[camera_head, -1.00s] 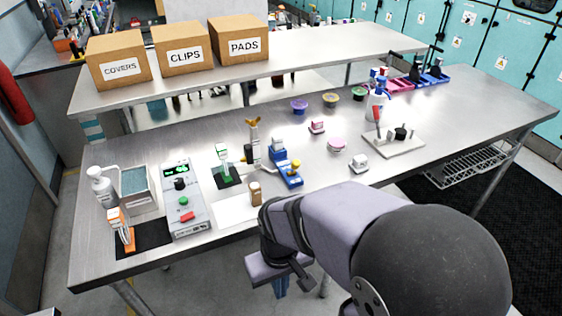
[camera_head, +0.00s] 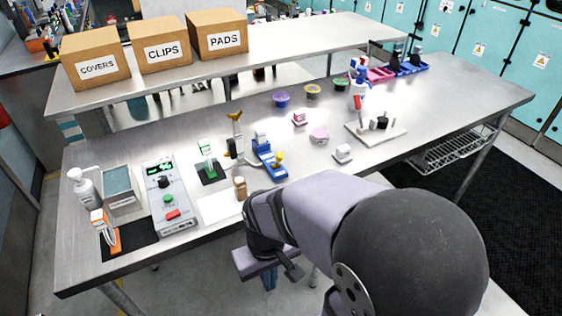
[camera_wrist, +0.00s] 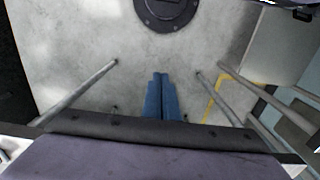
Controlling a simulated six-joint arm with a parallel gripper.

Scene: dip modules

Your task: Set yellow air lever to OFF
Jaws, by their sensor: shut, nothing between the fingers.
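My gripper (camera_head: 270,281) hangs beyond the bench's front edge, below the bench top and apart from the lever. In the wrist view its two blue fingers (camera_wrist: 161,77) lie together, shut and empty, over the grey floor. The lever does not show in the wrist view.
A control box (camera_head: 172,200) with a green display, a soap bottle (camera_head: 84,188) and a grey bin (camera_head: 121,187) stand at the left. A small brown-capped bottle (camera_head: 240,188) stands near the front edge. A plate (camera_head: 362,134) with a red lever is at the right.

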